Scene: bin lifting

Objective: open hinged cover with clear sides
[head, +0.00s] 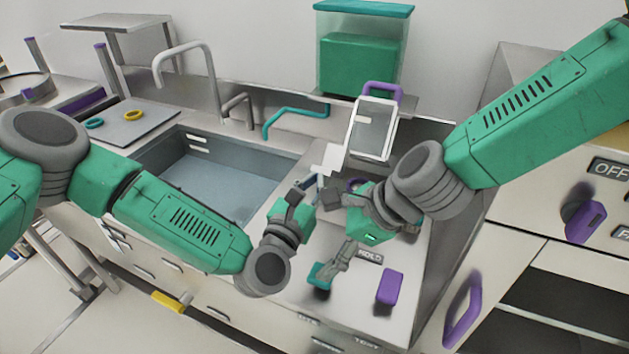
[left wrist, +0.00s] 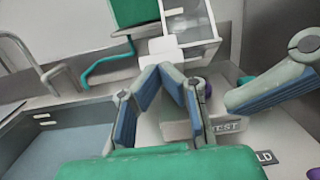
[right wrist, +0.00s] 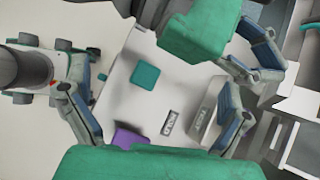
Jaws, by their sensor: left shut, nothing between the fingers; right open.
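The cover (head: 374,128) has a white frame and clear sides. It stands tilted up at the back of the counter, and a stepped white piece (head: 331,160) reaches from its lower left. The cover also shows at the top of the left wrist view (left wrist: 190,32). My left gripper (head: 314,183) is shut and empty, just below the white piece; I cannot tell whether they touch. Its fingertips meet in the left wrist view (left wrist: 162,70). My right gripper (head: 335,232) is open and empty, above the counter with the labels, right of and below the left gripper.
A teal block (head: 320,273) and a purple block (head: 390,287) sit on the front of the counter near a HOLD label (head: 369,257). A sink (head: 222,180) with faucets lies left. A clear teal-lidded bin (head: 360,50) stands behind. A purple handle (head: 463,311) juts out at right.

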